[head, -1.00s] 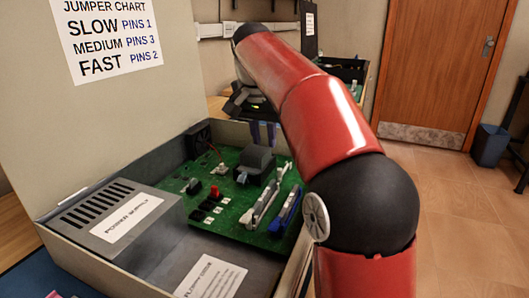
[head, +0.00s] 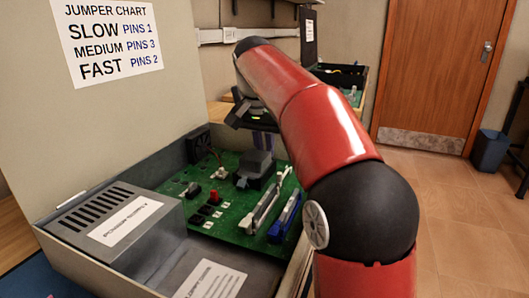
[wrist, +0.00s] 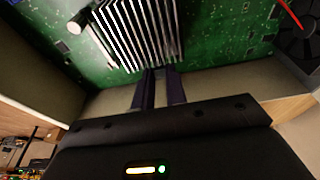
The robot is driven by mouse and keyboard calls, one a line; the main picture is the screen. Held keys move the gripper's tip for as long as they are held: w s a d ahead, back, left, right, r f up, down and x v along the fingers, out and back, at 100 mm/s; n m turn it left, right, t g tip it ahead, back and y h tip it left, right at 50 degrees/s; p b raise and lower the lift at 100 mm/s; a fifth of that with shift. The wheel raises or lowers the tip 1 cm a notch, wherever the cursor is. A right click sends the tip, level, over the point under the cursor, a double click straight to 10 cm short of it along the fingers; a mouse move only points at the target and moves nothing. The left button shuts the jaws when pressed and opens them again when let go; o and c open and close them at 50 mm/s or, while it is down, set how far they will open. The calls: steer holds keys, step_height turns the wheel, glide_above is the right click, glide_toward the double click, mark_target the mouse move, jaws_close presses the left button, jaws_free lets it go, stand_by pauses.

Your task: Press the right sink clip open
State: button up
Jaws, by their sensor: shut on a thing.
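The heat sink (head: 254,170) is a dark finned block on the green board inside the open case. In the wrist view its grey fins (wrist: 138,32) fill the top middle. My gripper (head: 263,145) points down just behind the sink, partly hidden by my red arm. In the wrist view my gripper (wrist: 160,76) has its two dark purple fingers close together at the sink's near edge.
The power supply (head: 115,217) fills the case's left side, and a fan (head: 198,144) stands at the back. White and blue slots (head: 285,217) lie right of the sink. The raised lid (head: 95,125) stands at left, bearing a jumper chart (head: 112,45).

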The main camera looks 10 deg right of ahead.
steer(key=shift+w+d+f+p, duration=0.55)
steer(key=shift+w+f+p, duration=0.1)
steer(key=shift+w+p, duration=0.15)
stand_by(1.7)
steer(key=o, duration=0.4)
steer(key=shift+r, duration=0.1)
stand_by(0.4)
steer(key=shift+w+d+v, duration=0.15)
steer(key=shift+w+v, duration=0.05)
steer(key=shift+v, duration=0.9)
steer(key=shift+w+d+v, duration=0.15)
steer(key=shift+w+v, duration=0.1)
steer(key=shift+v, duration=0.9)
steer(key=shift+w+d+v, duration=0.15)
steer(key=shift+w+v, duration=0.05)
steer(key=shift+v, duration=0.9)
steer(key=shift+r, duration=0.2)
